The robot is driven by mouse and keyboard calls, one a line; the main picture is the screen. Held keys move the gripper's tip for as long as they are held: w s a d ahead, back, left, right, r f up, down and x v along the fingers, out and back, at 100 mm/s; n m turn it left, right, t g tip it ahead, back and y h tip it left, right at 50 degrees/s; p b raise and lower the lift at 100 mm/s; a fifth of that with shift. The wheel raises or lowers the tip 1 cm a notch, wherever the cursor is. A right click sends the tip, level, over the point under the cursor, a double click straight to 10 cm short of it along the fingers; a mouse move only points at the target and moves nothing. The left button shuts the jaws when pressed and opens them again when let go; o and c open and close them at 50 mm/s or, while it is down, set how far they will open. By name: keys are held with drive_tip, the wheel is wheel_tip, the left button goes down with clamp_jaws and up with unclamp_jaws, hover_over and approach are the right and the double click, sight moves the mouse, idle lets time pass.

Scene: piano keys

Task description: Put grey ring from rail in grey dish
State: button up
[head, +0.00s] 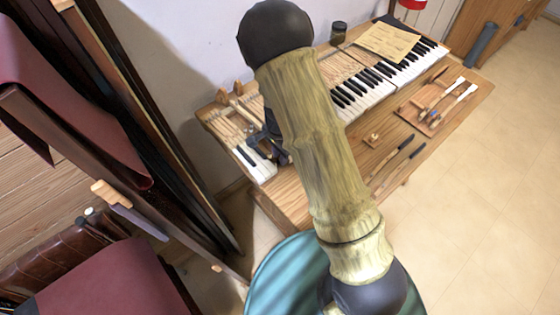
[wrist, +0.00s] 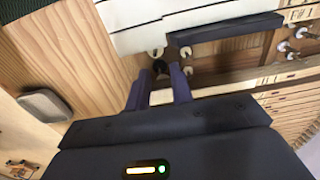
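My gripper (wrist: 160,68) hangs over the left end of the keyboard, with its two dark fingers apart. In the head view my gripper (head: 268,148) is partly hidden behind my arm. A small dark round piece, possibly the grey ring (wrist: 160,66), shows between the fingertips; a small gap seems to remain around it. Whether the fingers touch it is unclear. A grey rounded-square piece (wrist: 45,104), possibly the grey dish, lies on wood at the left of the wrist view. I cannot make out the dish in the head view.
Small pale rings on pins (wrist: 187,70) sit close by. White keys (wrist: 130,22) and a black key (wrist: 225,27) lie just beyond the fingers. Wooden key sticks (wrist: 295,103) fill the right. In the head view, tools (head: 398,160) lie along the bench front.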

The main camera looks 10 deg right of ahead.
drive_tip(key=shift+f+b, duration=0.45)
drive_tip(key=shift+f, duration=0.4)
idle(0.6)
drive_tip(key=shift+c, duration=1.2)
drive_tip(key=shift+r+p, duration=1.6)
wheel_tip(320, 180, up, 6)
drive_tip(key=p, duration=0.5)
drive_tip(key=shift+p, duration=0.4)
